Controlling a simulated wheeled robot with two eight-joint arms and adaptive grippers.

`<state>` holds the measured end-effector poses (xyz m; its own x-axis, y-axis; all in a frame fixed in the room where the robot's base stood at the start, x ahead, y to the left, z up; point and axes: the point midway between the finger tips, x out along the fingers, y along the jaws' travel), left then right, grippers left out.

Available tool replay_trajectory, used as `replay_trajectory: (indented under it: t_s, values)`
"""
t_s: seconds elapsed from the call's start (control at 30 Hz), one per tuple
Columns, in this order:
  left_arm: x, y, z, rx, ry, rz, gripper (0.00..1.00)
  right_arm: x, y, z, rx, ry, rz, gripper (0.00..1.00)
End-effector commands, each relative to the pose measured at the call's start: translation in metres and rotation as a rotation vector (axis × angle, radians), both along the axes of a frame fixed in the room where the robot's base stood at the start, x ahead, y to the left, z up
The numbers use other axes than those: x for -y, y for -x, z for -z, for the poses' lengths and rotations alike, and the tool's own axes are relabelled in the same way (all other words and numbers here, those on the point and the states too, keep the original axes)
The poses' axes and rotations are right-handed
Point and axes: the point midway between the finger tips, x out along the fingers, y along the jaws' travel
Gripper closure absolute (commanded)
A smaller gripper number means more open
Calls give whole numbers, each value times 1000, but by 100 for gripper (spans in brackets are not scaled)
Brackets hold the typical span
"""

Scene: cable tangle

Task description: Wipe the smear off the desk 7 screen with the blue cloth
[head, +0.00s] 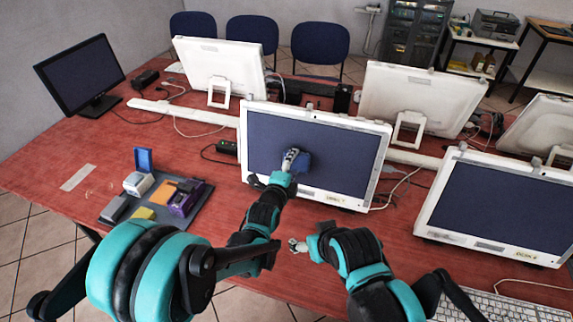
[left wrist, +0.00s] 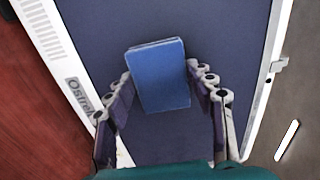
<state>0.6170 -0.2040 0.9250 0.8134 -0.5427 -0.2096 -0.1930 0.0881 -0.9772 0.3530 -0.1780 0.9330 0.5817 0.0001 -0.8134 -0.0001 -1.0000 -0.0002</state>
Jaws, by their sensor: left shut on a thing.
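The blue cloth (head: 304,162) is a folded pad held between the fingers of my left gripper (head: 292,156). In the left wrist view the cloth (left wrist: 158,76) sits between both fingers of my gripper (left wrist: 160,88), in front of the dark screen. The screen (head: 345,155), white-framed with a small yellowish label at its lower edge, stands at the middle of the table. The cloth is at its middle; I cannot tell whether it touches the glass. I see no smear; the gripper and cloth hide part of the screen. My right gripper (head: 297,245) is low over the table, its fingers too small to read.
Another white-framed screen (head: 500,205) stands to the right, with a keyboard (head: 500,307) in front. A grey tray (head: 150,219) with small boxes and a blue item lies left on the red table (head: 60,150). A black monitor (head: 80,72) stands far left. Cables run behind the screens.

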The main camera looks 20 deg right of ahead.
Motion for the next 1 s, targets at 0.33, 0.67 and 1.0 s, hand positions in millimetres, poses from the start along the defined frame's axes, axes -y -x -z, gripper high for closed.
replay_trajectory:
  t_s: [0.33, 0.67, 1.0]
  values:
    - [11, 6, -4, 0, 1, 0, 69, 0, 0, 1, 0, 0, 0, 25]
    - [-9, -7, 4, -1, 2, -4, 69, 0, 0, 5, 0, 0, 0, 25]
    - [-21, -15, 9, 0, 1, 0, 69, 0, 0, 4, 0, 0, 0, 25]
